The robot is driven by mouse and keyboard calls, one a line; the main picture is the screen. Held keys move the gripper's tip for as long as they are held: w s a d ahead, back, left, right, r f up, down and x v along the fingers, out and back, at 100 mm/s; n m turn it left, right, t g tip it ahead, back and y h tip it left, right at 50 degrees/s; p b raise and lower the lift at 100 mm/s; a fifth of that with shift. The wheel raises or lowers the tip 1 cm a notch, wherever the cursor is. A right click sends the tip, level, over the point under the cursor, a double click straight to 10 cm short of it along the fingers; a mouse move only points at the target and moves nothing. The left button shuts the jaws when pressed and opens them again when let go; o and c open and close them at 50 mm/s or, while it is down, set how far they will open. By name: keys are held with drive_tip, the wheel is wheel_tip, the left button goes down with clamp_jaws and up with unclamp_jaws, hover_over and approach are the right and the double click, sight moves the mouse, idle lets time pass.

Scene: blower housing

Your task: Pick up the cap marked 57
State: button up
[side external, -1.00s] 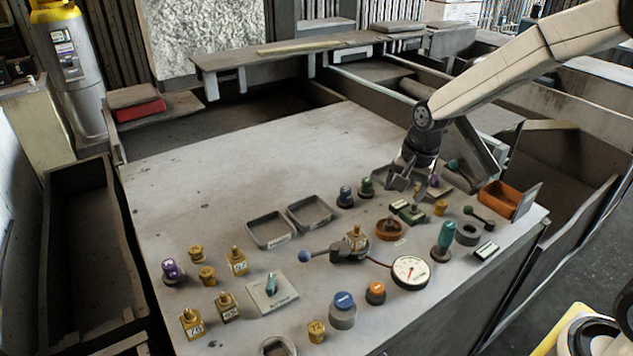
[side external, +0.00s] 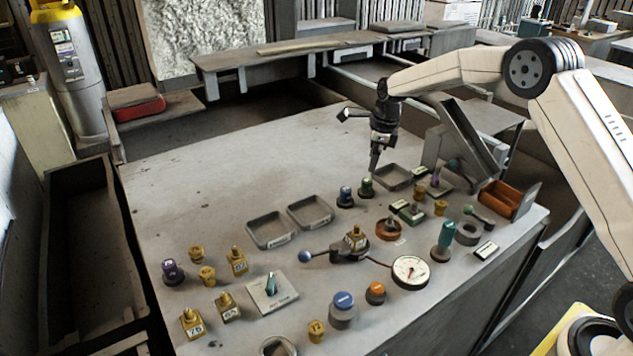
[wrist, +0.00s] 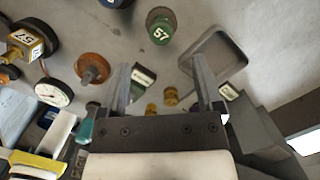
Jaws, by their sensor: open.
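The green cap marked 57 (wrist: 160,30) stands upright on the table at the top of the wrist view, beyond my fingertips. In the side view the green cap (side external: 366,188) stands beside a blue cap (side external: 345,196). My gripper (wrist: 161,66) is open, with nothing between its fingers. In the side view my gripper (side external: 375,166) points down, raised above the table close to the green cap and apart from it. A brass block (wrist: 26,40) at the left of the wrist view also carries a label that looks like 57.
An empty grey tray (side external: 393,178) lies just right of the green cap. Two more trays (side external: 270,231) lie to the left. A lever fixture (side external: 350,246), a dial gauge (side external: 410,271) and an orange bin (side external: 499,199) stand nearer the front. The table's back left is clear.

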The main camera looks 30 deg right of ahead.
sight(368, 180)
drive_tip(key=shift+w+f, duration=0.1)
drive_tip(key=shift+w+a+f, duration=0.1)
drive_tip(key=shift+f, duration=1.1)
drive_tip(key=shift+f, duration=0.15)
drive_tip(key=shift+w+a+f, duration=0.1)
drive_tip(key=shift+f, duration=1.1)
drive_tip(key=shift+w+a+f, duration=0.1)
drive_tip(key=shift+f, duration=1.1)
clamp_jaws()
